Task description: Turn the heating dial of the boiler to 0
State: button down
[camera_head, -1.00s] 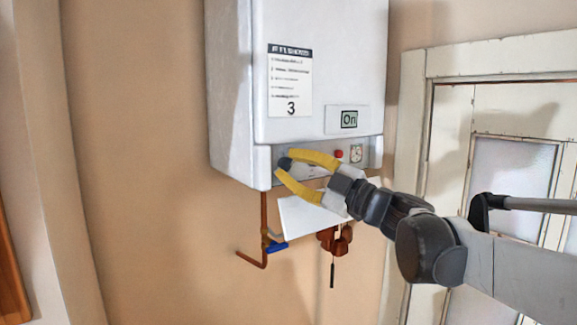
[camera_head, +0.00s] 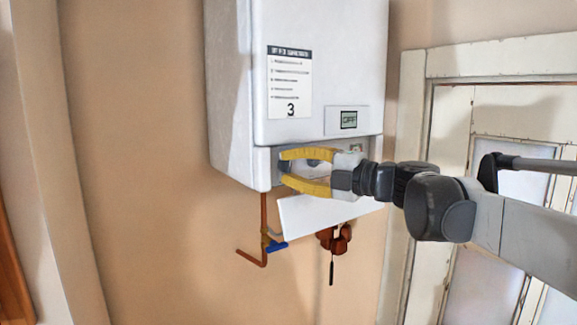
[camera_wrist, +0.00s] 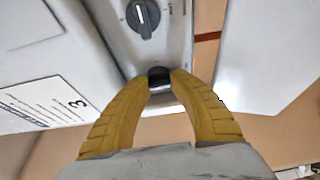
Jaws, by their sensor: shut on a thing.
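The white boiler (camera_head: 330,50) hangs on the wall, with a control panel along its lower edge. My gripper (camera_head: 283,167) reaches in from the right at the panel's left end. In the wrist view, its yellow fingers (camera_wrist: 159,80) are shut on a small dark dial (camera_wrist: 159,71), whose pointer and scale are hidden. A second dark grey dial (camera_wrist: 143,17) with a white pointer line sits farther along the panel, untouched. I cannot tell which is the heating dial. The display (camera_head: 349,119) appears to read OFF.
A paper notice (camera_head: 290,82) marked 3 is on the boiler's front. A white flap (camera_head: 315,210), copper pipe (camera_head: 264,225) with a blue valve handle (camera_head: 277,247) and a reddish-brown fitting (camera_head: 335,238) hang below. A white-framed window (camera_head: 500,68) is at right.

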dwell(0.4)
jog(key=c, duration=1.4)
grip_release()
jog(key=shift+a, duration=0.1)
jog(key=v, duration=1.2)
